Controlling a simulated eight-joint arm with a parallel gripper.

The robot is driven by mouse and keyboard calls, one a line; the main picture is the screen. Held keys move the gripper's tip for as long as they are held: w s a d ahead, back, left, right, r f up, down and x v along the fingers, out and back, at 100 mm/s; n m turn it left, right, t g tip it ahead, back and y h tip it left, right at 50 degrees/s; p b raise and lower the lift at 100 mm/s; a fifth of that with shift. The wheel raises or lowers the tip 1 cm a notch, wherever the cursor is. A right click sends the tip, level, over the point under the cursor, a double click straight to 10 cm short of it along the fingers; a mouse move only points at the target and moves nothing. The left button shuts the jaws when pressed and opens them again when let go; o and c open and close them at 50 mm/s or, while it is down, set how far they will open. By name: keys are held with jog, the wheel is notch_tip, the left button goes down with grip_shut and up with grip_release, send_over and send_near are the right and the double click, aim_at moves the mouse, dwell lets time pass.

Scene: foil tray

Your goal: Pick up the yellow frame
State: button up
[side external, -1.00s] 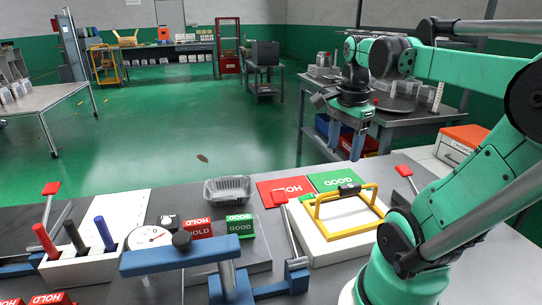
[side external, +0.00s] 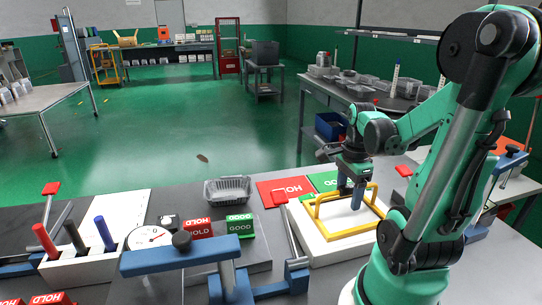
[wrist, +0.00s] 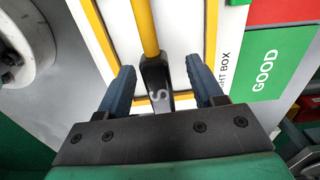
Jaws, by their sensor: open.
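The yellow frame (side external: 350,234) lies on a white light box (side external: 325,253) on the bench, with a raised yellow handle bar. My gripper (side external: 350,196) is over the frame with its blue fingers pointing down at the handle. In the wrist view the yellow bar (wrist: 146,25) runs up the picture to a black grip (wrist: 156,80) marked "S". The two open fingers (wrist: 160,68) stand on either side of this grip, with gaps showing. The grip is mostly hidden by my gripper in the side view.
A red HOLD card (side external: 284,190) and a green GOOD card (side external: 324,181) lie behind the light box. A blue clamp with a long bar (side external: 290,232) lies close along the light box's left side.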

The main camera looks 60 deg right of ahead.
jog(key=shift+f, duration=1.05)
grip_shut()
